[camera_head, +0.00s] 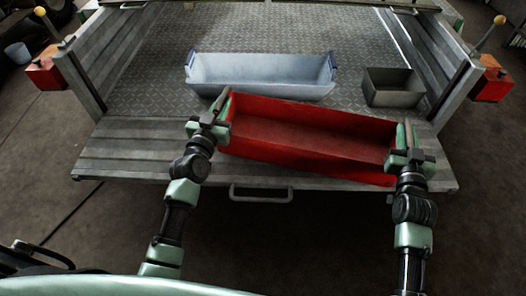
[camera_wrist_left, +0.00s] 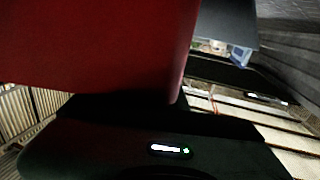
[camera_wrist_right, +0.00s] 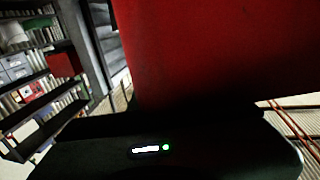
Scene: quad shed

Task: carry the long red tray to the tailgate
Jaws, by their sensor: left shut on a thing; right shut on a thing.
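The long red tray (camera_head: 310,133) is held between my two grippers over the lowered tailgate (camera_head: 125,160), its left end farther back than its right. It looks empty. Whether it touches the tailgate boards I cannot tell. My left gripper (camera_head: 222,106) is shut on the tray's left end. My right gripper (camera_head: 404,140) is shut on its right end. In the left wrist view the red tray wall (camera_wrist_left: 95,45) fills the upper left. In the right wrist view the tray wall (camera_wrist_right: 210,50) fills the upper middle and right. The fingertips are hidden in both wrist views.
A pale blue-grey tray (camera_head: 262,90) stands on the metal bed just behind the red tray. A small dark grey box (camera_head: 394,88) stands to its right. Side walls flank the bed, with red boxes (camera_head: 46,72) at the corners. The tailgate's left part is bare.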

